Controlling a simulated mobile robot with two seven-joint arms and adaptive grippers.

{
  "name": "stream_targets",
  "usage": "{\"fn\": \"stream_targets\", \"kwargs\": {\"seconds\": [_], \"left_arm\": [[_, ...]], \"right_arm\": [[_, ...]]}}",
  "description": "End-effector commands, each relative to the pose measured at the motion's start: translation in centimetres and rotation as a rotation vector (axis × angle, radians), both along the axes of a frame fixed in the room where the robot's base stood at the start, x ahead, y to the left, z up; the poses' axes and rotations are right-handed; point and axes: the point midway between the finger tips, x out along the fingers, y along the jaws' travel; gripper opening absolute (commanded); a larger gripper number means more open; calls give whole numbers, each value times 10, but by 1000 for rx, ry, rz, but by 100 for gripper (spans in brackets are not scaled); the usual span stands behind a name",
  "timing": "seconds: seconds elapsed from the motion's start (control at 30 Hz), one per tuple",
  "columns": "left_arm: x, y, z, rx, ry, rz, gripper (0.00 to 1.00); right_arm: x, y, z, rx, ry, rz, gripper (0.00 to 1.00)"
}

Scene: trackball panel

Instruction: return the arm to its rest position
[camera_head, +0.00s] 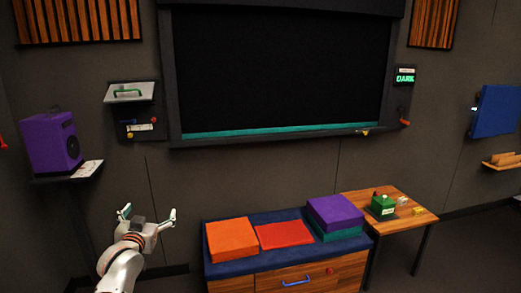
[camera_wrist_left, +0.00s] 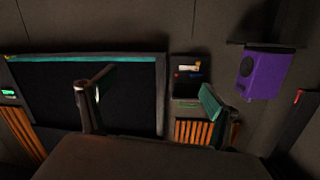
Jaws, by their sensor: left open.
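My left gripper (camera_head: 149,213) is in the lower left of the head view, at the end of my white arm. Its two fingers are spread wide with nothing between them. It is apart from the wall and from the bench to its right. In the left wrist view the two open fingers (camera_wrist_left: 152,96) frame empty space, with the dark screen and wall panel beyond, seen upside down. The small dark wall panel (camera_head: 140,128) has a red and a yellow knob and a white label. My right gripper is not in view.
A blue-topped bench (camera_head: 213,271) holds orange, red, purple and teal blocks. A wooden side table (camera_head: 408,220) carries a green box (camera_head: 382,206). A purple speaker (camera_head: 50,145) stands on a shelf at left. The large dark screen (camera_head: 280,70) fills the back wall. Space around the gripper looks clear.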

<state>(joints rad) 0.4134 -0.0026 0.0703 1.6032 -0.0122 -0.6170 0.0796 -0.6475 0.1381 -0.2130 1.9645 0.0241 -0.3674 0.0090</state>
Motion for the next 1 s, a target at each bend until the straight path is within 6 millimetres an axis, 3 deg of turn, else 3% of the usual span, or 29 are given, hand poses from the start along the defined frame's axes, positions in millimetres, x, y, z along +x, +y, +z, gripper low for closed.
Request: {"fn": "stream_targets", "kwargs": {"seconds": [0.03,0.2,0.37,0.5,0.7,0.8,0.9,1.0], "left_arm": [[-20,-6,-36,13,37,-16,89],[-87,-32,-128,40,135,-82,89],[-164,-60,-203,47,232,-151,89],[-240,-86,-256,36,317,-215,89],[-351,-122,-308,-1,430,-300,89],[-393,-135,-319,-21,469,-330,89],[-419,-144,-325,-36,495,-348,89],[-431,-148,-327,-45,506,-357,89]], "right_arm": [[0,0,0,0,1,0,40],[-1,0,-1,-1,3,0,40],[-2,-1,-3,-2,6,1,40],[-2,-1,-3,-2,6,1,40],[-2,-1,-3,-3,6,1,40],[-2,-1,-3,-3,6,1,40],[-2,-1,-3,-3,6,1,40],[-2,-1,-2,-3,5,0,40]]}}
